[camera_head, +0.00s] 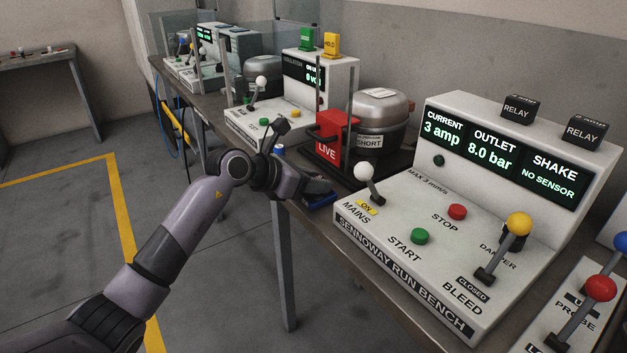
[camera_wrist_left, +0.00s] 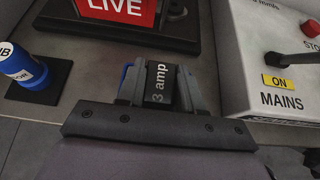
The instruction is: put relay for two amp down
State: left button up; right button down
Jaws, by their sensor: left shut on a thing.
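My left gripper (camera_head: 312,187) is over the bench edge, left of the run bench's MAINS lever. I cannot tell whether the relay touches the surface below. A blue thing (camera_head: 321,200) lies under the gripper and is mostly hidden by it. Two more black relays stand on top of the run bench, one left (camera_head: 517,110) and one right (camera_head: 584,132). Their top labels are too small to read. My right gripper is not in view.
The run bench (camera_head: 440,239) reads "3 amp", with MAINS lever (camera_head: 370,184) at "ON". A red LIVE sign (camera_head: 328,148) and a compressor (camera_head: 379,108) stand behind the gripper. A blue cylinder (camera_wrist_left: 22,67) stands left of it on a black pad.

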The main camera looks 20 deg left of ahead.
pick_arm(q)
jog(key=o, duration=0.8)
jog(key=shift+f, duration=0.1)
jog(key=shift+c, duration=0.2)
